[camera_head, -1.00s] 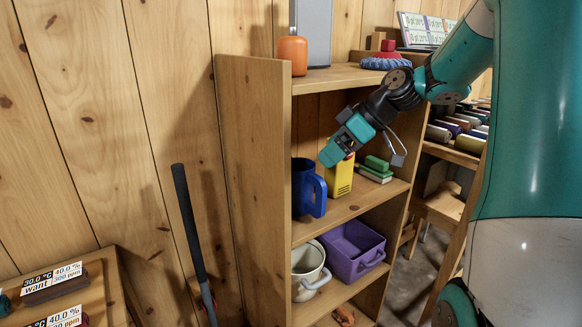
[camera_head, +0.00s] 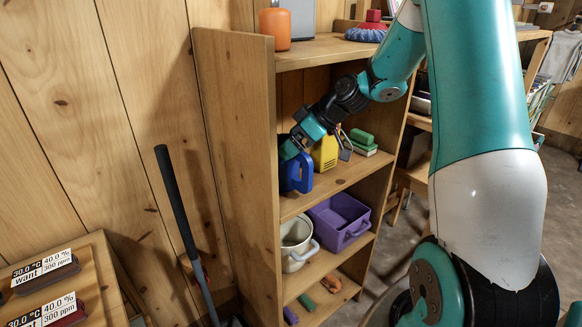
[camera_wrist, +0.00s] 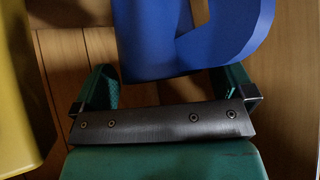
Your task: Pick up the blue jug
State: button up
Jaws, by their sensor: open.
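The blue jug (camera_head: 304,180) stands on the middle shelf at its left end, next to the shelf's side panel. My gripper (camera_head: 290,152) is at the jug in the head view and covers part of it. In the wrist view, the blue jug (camera_wrist: 150,40) fills the top middle, its curved handle toward the right. My gripper (camera_wrist: 170,82) is open there, one finger on the left and one on the right.
A yellow container (camera_head: 325,152) stands close to the right of the jug; it fills the wrist view's left edge (camera_wrist: 18,110). Green blocks (camera_head: 362,138) lie farther right. The shelf unit's side panel (camera_head: 240,150) closes the left. A cream pot (camera_head: 297,245) and purple bin (camera_head: 338,222) stand below.

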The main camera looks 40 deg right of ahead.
jog(key=shift+w+a+f, duration=0.15)
jog(key=shift+f, duration=0.05)
jog(key=c, duration=1.3)
jog(key=shift+c, duration=1)
jog(key=shift+r, duration=0.15)
